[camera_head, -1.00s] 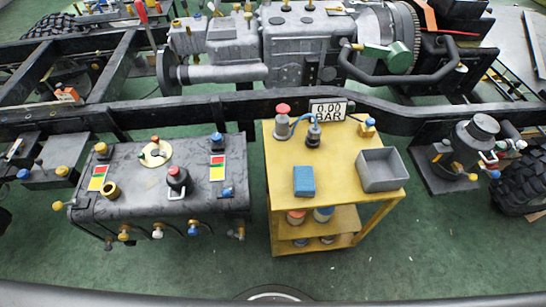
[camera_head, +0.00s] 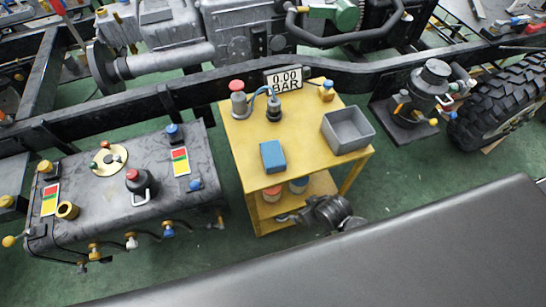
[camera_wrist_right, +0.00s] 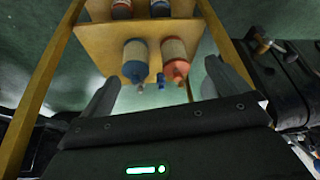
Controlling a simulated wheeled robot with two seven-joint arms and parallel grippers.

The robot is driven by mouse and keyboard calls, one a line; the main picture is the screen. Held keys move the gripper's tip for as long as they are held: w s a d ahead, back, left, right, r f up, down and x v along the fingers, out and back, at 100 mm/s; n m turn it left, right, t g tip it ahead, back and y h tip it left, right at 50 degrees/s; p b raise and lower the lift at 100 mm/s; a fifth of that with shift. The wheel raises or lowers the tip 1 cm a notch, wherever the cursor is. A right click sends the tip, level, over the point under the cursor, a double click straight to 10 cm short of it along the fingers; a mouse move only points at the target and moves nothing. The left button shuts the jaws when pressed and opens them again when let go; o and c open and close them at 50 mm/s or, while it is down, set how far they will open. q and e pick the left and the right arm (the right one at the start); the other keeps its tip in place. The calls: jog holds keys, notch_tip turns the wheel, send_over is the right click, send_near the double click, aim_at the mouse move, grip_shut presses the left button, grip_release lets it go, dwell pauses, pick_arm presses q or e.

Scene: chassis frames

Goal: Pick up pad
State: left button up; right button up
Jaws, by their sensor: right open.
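The pad looks to be the small blue block (camera_head: 273,156) lying on the yellow cart's top (camera_head: 238,140) in the head view. It lies clear of the things around it, and nothing touches it. My right gripper (camera_wrist_right: 170,75) is open and empty in the right wrist view. Its fingers point at the cart's lower shelves, where blue and orange bottles stand. In the head view a grey metal part (camera_head: 328,212), which looks like my right wrist, is low at the cart's front right, below the top. The pad is not in the right wrist view. My left gripper is not in view.
The cart top also holds a grey open bin (camera_head: 348,130), a red-capped fitting (camera_head: 239,100), a pressure display (camera_head: 283,79) and a yellow-capped fitting (camera_head: 326,91). A dark tank (camera_head: 120,205) with valves stands left. A chassis rail (camera_head: 215,83) runs behind.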

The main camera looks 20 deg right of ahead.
notch_tip(320, 180, up, 12)
jog(key=a+t, duration=0.1)
jog(key=t, duration=0.1)
jog(key=w+a+r+n+t+y, duration=0.1)
jog(key=w+a+r, duration=0.2)
jog(key=w+a+r+n+t+y, duration=0.1)
jog(key=w+a+r+n+y, duration=0.1)
jog(key=w+a+r, duration=0.1)
jog(key=w+a+r+n+y, duration=0.1)
jog(key=w+a+r+n, duration=0.1)
jog(key=w+a+r, duration=0.1)
jog(key=shift+w+a+r+t+b, duration=0.2)
jog(key=shift+w+a+t+b, duration=0.2)
jog(key=shift+w+a, duration=0.3)
jog(key=w+a+r+n+g+y, duration=0.2)
jog(key=a+r+n+y, duration=0.35)
jog(key=a, duration=0.25)
jog(key=n+g+h, duration=0.4)
jog(key=g+h, duration=0.2)
jog(key=g, duration=0.1)
send_near(273, 153)
jog(key=shift+x, duration=5.25)
